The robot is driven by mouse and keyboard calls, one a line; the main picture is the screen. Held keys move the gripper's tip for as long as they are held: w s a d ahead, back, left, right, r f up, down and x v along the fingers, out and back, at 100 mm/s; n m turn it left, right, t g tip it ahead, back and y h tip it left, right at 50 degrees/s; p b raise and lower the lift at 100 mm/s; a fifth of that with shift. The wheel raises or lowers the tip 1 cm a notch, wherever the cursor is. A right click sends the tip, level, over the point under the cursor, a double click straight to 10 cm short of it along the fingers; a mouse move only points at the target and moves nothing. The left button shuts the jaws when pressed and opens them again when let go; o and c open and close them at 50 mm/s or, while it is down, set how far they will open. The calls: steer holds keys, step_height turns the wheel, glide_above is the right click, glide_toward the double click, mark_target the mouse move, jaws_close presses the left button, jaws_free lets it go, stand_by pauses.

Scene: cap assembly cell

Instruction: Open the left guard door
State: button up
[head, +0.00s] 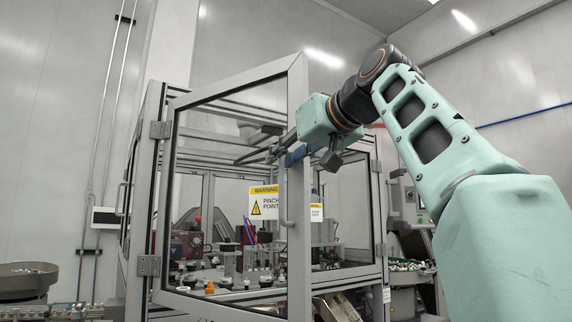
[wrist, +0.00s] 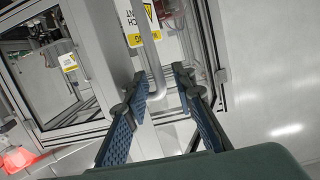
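The left guard door (head: 297,100) is a clear panel in a grey frame, hinged at its left side. It appears swung outward toward me, its handle side standing out from the cell. Its grey bar handle (head: 287,205) is on the right stile, beside a yellow warning sign (head: 264,201). My gripper (head: 272,154) is at the stile near the handle's upper end in the head view. In the wrist view my gripper (wrist: 160,78) has its two blue-padded fingers apart, with the handle (wrist: 151,55) running down between them. I see no clear contact; the handle's upper end is hidden in the head view.
The cell holds a round table of small parts (head: 240,277) behind the door. A bowl feeder (head: 27,278) stands at left and another (head: 408,268) at right. A control panel (head: 409,205) is beyond the cell's right side.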

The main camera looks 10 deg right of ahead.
steer(key=s+a+b, duration=0.1)
steer(key=s, duration=0.5)
steer(key=shift+s+a+r+b, duration=0.2)
steer(key=shift+s+a+b, duration=0.1)
steer(key=shift+b, duration=0.1)
stand_by(0.3)
